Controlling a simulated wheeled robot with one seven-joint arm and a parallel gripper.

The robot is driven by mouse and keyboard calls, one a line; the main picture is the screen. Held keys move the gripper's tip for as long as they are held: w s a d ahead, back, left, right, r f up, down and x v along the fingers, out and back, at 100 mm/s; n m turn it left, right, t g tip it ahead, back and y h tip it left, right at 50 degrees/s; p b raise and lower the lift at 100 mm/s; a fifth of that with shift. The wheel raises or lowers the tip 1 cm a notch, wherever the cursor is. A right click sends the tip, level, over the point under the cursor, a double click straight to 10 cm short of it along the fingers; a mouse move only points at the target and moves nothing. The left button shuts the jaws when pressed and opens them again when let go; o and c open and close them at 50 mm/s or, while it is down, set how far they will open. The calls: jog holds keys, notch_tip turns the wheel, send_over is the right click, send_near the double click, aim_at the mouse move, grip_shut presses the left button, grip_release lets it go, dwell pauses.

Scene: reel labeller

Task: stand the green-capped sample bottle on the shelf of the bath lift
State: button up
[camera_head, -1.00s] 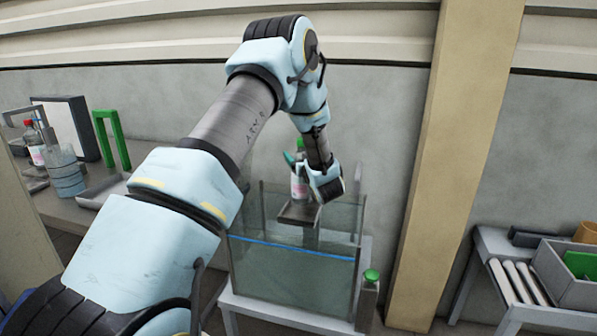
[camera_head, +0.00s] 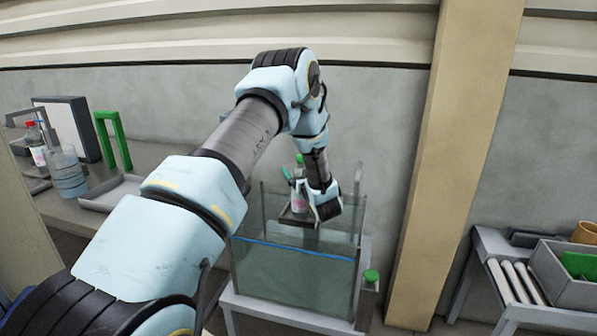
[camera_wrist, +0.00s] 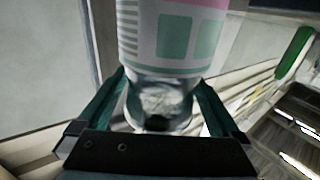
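The green-capped sample bottle (camera_head: 299,200) is upright over the small dark shelf of the bath lift (camera_head: 290,218), inside the upper part of the glass tank. Its base is at or just above the shelf; I cannot tell if they touch. My gripper (camera_wrist: 162,85) has a teal finger on each side of the bottle and appears shut on it. In the wrist view the bottle's pale label with green blocks and a pink band (camera_wrist: 175,35) fills the middle; the cap is out of that view. The far finger is hidden in the head view.
The glass bath (camera_head: 290,275) with a blue waterline stands on a pale stand. The left bench holds a red-capped bottle (camera_head: 36,146), a clear beaker (camera_head: 67,175) and a tray (camera_head: 112,194).

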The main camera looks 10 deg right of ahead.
jog(key=shift+s, duration=0.1)
jog(key=s+d+b, duration=0.1)
jog(key=s+b, duration=0.2)
jog(key=s, duration=0.8)
jog(key=shift+s+b, duration=0.35)
jog(key=shift+s, duration=0.05)
jog(key=shift+d, duration=0.1)
